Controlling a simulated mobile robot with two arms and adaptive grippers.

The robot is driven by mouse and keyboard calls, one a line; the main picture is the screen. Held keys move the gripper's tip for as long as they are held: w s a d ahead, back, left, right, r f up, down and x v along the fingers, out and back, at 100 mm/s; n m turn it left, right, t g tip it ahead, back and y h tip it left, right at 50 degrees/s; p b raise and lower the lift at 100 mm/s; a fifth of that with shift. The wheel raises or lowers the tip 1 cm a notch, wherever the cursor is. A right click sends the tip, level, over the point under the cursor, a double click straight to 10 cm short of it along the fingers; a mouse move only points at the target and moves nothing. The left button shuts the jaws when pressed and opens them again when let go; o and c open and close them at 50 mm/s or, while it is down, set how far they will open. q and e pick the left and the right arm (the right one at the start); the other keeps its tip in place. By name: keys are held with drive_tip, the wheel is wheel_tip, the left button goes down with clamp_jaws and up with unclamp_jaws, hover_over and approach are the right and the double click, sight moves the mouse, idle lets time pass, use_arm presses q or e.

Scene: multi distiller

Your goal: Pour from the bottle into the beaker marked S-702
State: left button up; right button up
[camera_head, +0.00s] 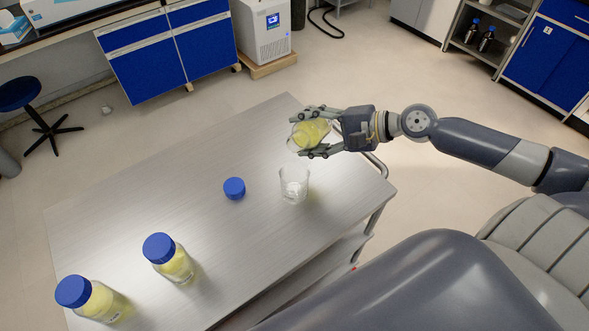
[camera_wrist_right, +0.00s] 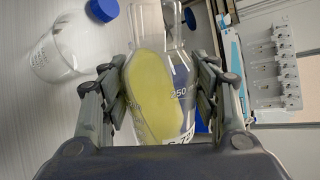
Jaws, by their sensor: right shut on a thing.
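My right gripper (camera_head: 322,131) is shut on a clear bottle (camera_head: 308,133) of yellow liquid and holds it tilted above the table. The bottle's open neck (camera_wrist_right: 171,22) shows no cap in the right wrist view, where the liquid slants along one side. A clear beaker (camera_head: 294,186) stands upright on the table, below and apart from the bottle, and it also shows at the left of the right wrist view (camera_wrist_right: 60,55). It looks empty of yellow liquid; its marking is not readable. A loose blue cap (camera_head: 234,188) lies beside it. My left gripper is not in view.
The metal table (camera_head: 130,205) also bears two blue-capped bottles of yellow liquid, one nearer the middle (camera_head: 174,262) and one at the front left (camera_head: 97,299). The table's back left part is clear. Blue cabinets (camera_head: 170,55) stand beyond it.

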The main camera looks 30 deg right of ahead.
drive_tip(key=shift+r, duration=0.2)
idle(0.4)
drive_tip(key=shift+w+d+f+n+h+p, duration=0.15)
drive_tip(key=shift+n+h+p, duration=0.5)
drive_tip(key=shift+p, duration=0.8)
idle(1.0)
drive_tip(key=shift+r+n+t+h+p, duration=0.25)
drive_tip(key=shift+r+n+t+p, duration=0.3)
drive_tip(key=shift+p, duration=2.35)
drive_tip(key=shift+f+p, duration=0.1)
drive_tip(key=shift+p, duration=0.2)
idle(0.3)
